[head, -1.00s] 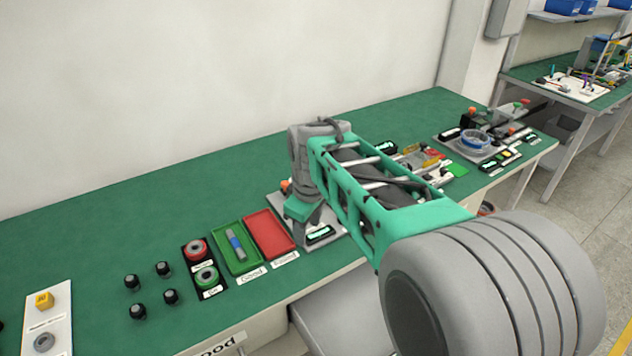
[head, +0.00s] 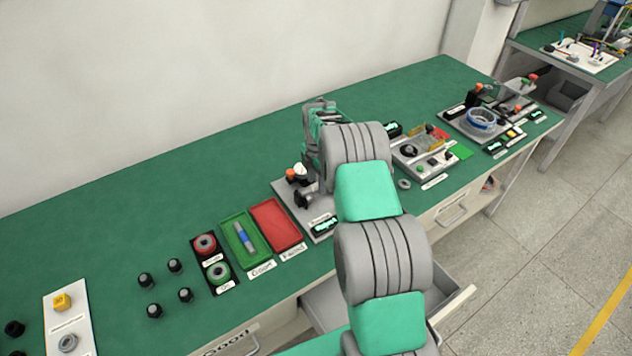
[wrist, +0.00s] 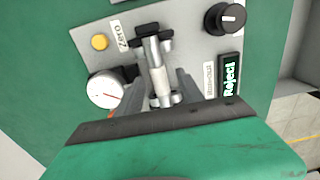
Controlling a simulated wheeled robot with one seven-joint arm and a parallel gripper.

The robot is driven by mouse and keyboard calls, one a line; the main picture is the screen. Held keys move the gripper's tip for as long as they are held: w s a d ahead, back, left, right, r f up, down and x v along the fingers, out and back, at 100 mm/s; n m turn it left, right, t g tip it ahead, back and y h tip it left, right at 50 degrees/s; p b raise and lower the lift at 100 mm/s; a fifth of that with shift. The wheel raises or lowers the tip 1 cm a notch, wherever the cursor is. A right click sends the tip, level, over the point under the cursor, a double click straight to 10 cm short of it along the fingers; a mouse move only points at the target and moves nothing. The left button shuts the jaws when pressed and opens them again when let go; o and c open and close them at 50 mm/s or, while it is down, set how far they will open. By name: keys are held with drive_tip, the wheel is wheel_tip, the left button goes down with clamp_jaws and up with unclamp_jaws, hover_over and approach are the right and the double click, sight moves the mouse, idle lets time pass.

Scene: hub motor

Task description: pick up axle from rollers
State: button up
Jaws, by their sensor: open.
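The axle (wrist: 160,85), a stepped pale metal shaft, lies on dark roller supports on a grey gauge plate (wrist: 185,18) in the wrist view. My gripper (wrist: 159,90) is open, with one grey finger on each side of the axle; whether either touches it I cannot tell. A round white dial gauge (wrist: 105,90) stands left of the axle. In the head view the gauge plate (head: 285,186) shows in part, and my arm hides the axle and the fingertips.
A black knob (wrist: 226,18), a yellow button (wrist: 99,42) and a lit "Reject" display (wrist: 231,76) surround the rollers. In the head view, a green tray (head: 225,229) holds another axle with a blue band (head: 244,237). The red tray (head: 275,226) beside it is empty.

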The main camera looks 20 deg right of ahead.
drive_tip(key=shift+a+f, duration=0.1)
drive_tip(key=shift+f, duration=0.1)
clamp_jaws()
idle(0.3)
drive_tip(key=shift+r, duration=0.1)
idle(0.9)
